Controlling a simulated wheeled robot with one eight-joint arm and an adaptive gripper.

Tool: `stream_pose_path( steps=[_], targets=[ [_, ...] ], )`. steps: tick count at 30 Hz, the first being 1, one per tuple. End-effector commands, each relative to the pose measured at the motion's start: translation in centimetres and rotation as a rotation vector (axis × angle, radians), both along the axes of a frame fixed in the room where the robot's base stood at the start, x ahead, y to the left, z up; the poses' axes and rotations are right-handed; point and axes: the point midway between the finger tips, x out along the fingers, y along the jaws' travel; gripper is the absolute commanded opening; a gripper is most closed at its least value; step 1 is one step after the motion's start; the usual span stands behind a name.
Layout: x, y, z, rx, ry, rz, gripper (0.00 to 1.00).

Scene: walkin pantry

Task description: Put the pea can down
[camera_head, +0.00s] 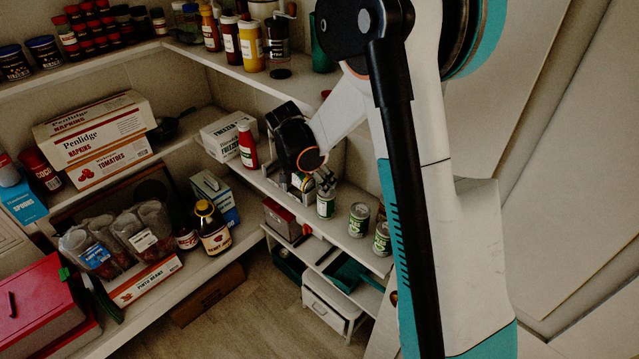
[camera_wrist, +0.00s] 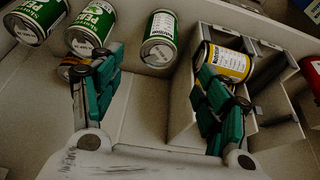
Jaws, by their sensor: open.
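Green-and-white pea cans stand upright on the middle shelf in the head view: one (camera_head: 326,206) just below my gripper (camera_head: 325,184), and two more, a middle can (camera_head: 359,220) and a right can (camera_head: 382,239). In the wrist view, a green can (camera_wrist: 160,40) stands ahead, between the directions of my spread fingers (camera_wrist: 158,72). Two green cans, one marked PEAS (camera_wrist: 92,26) and another (camera_wrist: 36,20), stand to its left. My gripper is open and holds nothing that I can see. An orange-banded item (camera_wrist: 72,68) is mostly hidden behind the left finger.
A yellow-labelled can (camera_wrist: 228,62) sits in a grey divided organizer (camera_wrist: 182,105) beside the right finger. A red bottle (camera_head: 246,145) and white freezer boxes (camera_head: 219,134) stand left of my gripper. The upper shelf (camera_head: 205,58) carries several bottles above.

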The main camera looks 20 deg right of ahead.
Motion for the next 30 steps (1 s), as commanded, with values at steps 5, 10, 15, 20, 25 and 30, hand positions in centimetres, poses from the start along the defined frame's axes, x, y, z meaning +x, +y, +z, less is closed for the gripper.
stream_pose_path(
  steps=[5,10,15,20,25,30],
  targets=[
    [-1.0,0.5,2.2,0.006,-0.002,0.052,0.69],
    [-3.4,1.6,6.1,0.02,-0.008,0.185,0.69],
    [-6.3,2.8,9.8,0.027,-0.022,0.332,0.69],
    [-9.4,4.0,12.7,0.026,-0.04,0.469,0.69],
    [-12.9,5.1,15.0,0.015,-0.064,0.61,0.69],
    [-16.5,6.3,16.7,-0.002,-0.091,0.746,0.69]
  ],
)
